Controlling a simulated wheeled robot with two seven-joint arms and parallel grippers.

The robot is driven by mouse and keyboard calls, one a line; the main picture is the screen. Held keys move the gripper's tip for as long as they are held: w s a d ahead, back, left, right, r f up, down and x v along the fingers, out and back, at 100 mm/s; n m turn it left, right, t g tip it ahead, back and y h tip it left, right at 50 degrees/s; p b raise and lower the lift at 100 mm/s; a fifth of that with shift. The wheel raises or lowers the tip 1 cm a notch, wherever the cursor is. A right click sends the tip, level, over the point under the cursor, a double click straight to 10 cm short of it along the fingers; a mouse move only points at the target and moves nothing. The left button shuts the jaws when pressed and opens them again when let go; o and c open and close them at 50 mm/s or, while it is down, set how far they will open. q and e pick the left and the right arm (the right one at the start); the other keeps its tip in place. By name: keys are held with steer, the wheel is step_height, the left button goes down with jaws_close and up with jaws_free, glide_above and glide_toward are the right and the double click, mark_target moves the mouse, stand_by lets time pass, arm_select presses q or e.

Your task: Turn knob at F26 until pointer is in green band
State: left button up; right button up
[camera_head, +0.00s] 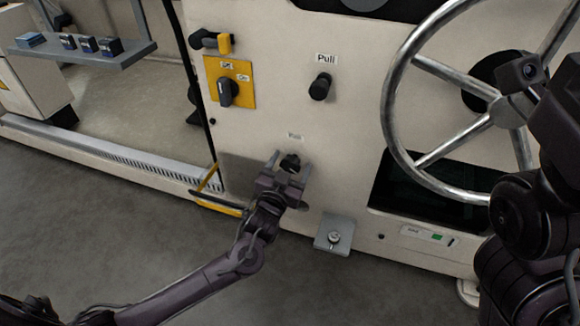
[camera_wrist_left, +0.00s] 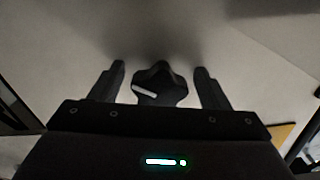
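A small dark lobed knob (camera_head: 290,161) sits low on the cream machine panel, under a faint label that I cannot read. My left gripper (camera_head: 282,174) is at this knob. In the left wrist view the knob (camera_wrist_left: 161,84) has a white mark on its left side. It stands between the two open fingers of my left gripper (camera_wrist_left: 160,88), with a gap on each side. A small indicator plate (camera_head: 430,236) with a green band (camera_head: 437,237) and a dark pointer mark to its right is at lower right. Its lettering is too small to read. My right arm is at the right edge; its fingers do not show.
A large metal handwheel (camera_head: 405,65) stands out at the right. A "Pull" knob (camera_head: 320,87) and a yellow-plated rotary switch (camera_head: 228,92) are above. A grey bracket (camera_head: 334,234) juts out at lower right of my left gripper. Open floor (camera_head: 90,215) lies left.

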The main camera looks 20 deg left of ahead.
arm_select(q)
steer(key=c, duration=0.9)
steer(key=shift+n+p, duration=0.3)
steer(key=shift+p, duration=0.05)
